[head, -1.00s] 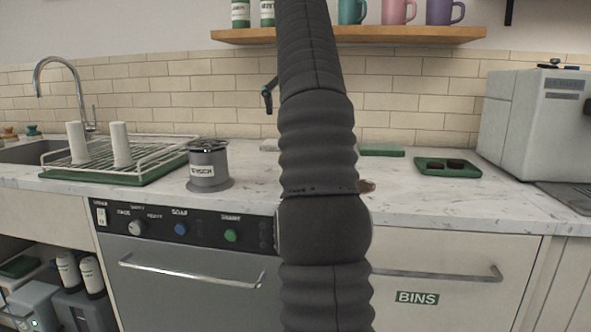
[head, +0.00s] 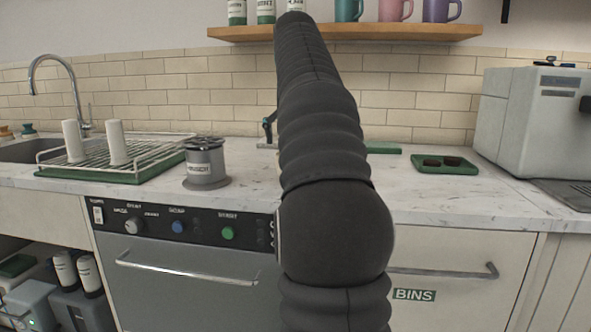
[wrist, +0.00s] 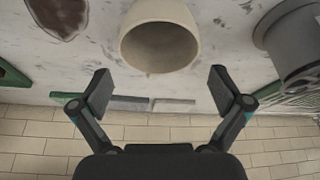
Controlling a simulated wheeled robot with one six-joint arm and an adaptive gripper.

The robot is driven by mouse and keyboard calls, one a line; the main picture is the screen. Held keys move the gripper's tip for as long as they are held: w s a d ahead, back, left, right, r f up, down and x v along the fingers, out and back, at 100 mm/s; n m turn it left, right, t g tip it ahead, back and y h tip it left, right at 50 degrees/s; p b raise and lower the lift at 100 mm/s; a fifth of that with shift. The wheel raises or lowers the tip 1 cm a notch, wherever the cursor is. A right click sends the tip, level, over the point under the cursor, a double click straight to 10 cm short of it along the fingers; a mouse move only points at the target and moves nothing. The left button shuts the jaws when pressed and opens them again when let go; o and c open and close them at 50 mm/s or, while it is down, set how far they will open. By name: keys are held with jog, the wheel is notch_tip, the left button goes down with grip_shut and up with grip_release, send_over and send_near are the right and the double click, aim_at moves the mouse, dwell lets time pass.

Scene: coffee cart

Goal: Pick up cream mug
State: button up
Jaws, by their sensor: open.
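The cream mug (wrist: 160,46) shows in the wrist view at the top middle, its round mouth facing the camera. It is on the marble counter, and no handle is clear to see. My gripper (wrist: 162,87) is open and empty; its two fingers are spread wide, below the mug in the picture and apart from it.
A silver canister (head: 206,163) stands on the counter (head: 440,207), left of my arm; a dish rack (head: 110,155) is farther left. A green tray (head: 444,164) and a grey machine (head: 530,120) are at right. A brown patch (wrist: 62,14) lies near the mug.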

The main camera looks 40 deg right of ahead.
jog(key=shift+s+x, duration=0.15)
jog(key=shift+x, duration=1.3)
jog(key=shift+s+x, duration=0.15)
jog(key=shift+x, duration=1.25)
jog(key=shift+a+f, duration=0.15)
jog(key=shift+a, duration=0.05)
jog(key=c, duration=1.3)
jog(key=shift+w, duration=0.1)
